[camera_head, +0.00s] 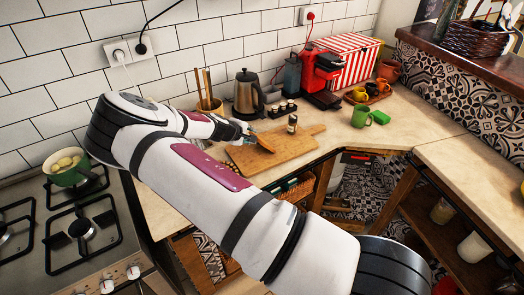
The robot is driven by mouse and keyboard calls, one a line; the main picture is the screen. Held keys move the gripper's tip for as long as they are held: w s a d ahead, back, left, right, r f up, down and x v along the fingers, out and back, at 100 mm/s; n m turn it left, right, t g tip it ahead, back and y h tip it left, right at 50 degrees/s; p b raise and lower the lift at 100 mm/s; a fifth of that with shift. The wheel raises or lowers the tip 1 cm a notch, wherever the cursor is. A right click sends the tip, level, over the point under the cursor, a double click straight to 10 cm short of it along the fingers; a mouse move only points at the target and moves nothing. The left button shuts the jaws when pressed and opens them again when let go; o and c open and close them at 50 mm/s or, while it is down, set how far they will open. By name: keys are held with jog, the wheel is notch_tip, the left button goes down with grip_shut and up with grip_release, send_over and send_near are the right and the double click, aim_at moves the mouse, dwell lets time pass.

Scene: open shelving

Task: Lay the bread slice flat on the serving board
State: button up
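The wooden serving board (290,147) lies on the counter, with its handle pointing to the back right. The gripper seems shut on the slice's near edge, though the fingers are small here. I cannot tell whether the slice touches the board.
A small jar (292,124) stands at the board's back edge. A kettle (247,94), a red coffee machine (320,76) and a utensil pot (210,106) stand behind. A green mug (361,116) is to the right. The stove (75,240) is at left.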

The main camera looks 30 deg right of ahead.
jog(key=shift+p+v, duration=0.4)
jog(key=shift+v, duration=1.25)
notch_tip(320, 180, up, 8)
jog(key=s+a+p, duration=0.1)
jog(key=a+p, duration=0.1)
